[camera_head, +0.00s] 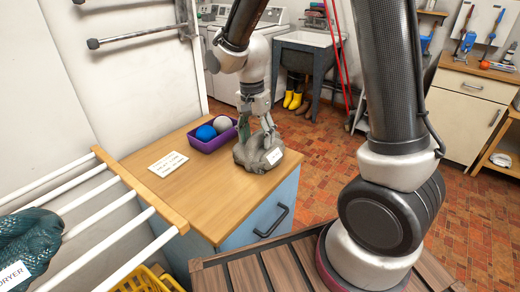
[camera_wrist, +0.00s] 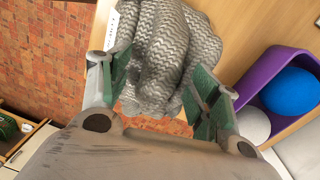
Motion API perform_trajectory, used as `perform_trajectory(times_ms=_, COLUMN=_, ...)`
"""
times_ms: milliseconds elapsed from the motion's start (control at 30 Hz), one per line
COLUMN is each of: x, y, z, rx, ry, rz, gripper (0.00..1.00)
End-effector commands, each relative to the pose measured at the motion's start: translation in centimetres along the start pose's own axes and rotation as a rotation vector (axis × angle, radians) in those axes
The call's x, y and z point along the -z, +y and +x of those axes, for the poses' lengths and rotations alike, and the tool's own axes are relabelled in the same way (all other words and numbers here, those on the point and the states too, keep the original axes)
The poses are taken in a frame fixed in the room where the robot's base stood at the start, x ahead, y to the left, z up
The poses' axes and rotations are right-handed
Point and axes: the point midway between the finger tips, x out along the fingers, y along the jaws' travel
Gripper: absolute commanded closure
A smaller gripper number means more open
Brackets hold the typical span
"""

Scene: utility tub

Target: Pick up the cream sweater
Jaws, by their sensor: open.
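A crumpled grey knit garment (camera_head: 259,152) with pale zigzag lines and a small white tag lies on the wooden cabinet top, near its right edge. It looks grey rather than cream, and I see no plainly cream sweater. In the wrist view the garment (camera_wrist: 165,50) fills the upper middle. My gripper (camera_head: 257,124) points down over it, fingers spread and nothing clamped. In the wrist view my gripper (camera_wrist: 160,88) has one green-padded finger on each side of the knit. I cannot tell whether the fingers touch it.
A purple bin (camera_head: 211,138) with a blue ball (camera_head: 206,133) and a grey ball (camera_head: 222,124) stands close left of the garment. A white card (camera_head: 168,164) lies on the cabinet (camera_head: 185,190). A rack (camera_head: 110,225) holds a teal garment (camera_head: 30,240) at the lower left.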

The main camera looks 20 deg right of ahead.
Motion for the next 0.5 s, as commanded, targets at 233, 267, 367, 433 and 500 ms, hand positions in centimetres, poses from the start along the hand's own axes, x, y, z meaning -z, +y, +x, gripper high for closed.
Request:
perform_trajectory(times_ms=233, x=0.01, y=-0.01, z=-0.05, rx=0.000, ry=0.000, rz=0.000, gripper=0.61)
perform_trajectory(times_ms=267, x=0.01, y=-0.01, z=-0.05, rx=0.000, ry=0.000, rz=0.000, gripper=0.67)
perform_trajectory(times_ms=367, x=0.01, y=-0.01, z=-0.06, rx=0.000, ry=0.000, rz=0.000, gripper=0.85)
perform_trajectory(times_ms=433, x=0.01, y=-0.01, z=-0.06, rx=0.000, ry=0.000, rz=-0.001, gripper=0.98)
perform_trajectory(times_ms=500, x=0.01, y=-0.01, z=-0.06, rx=0.000, ry=0.000, rz=-0.001, gripper=1.00)
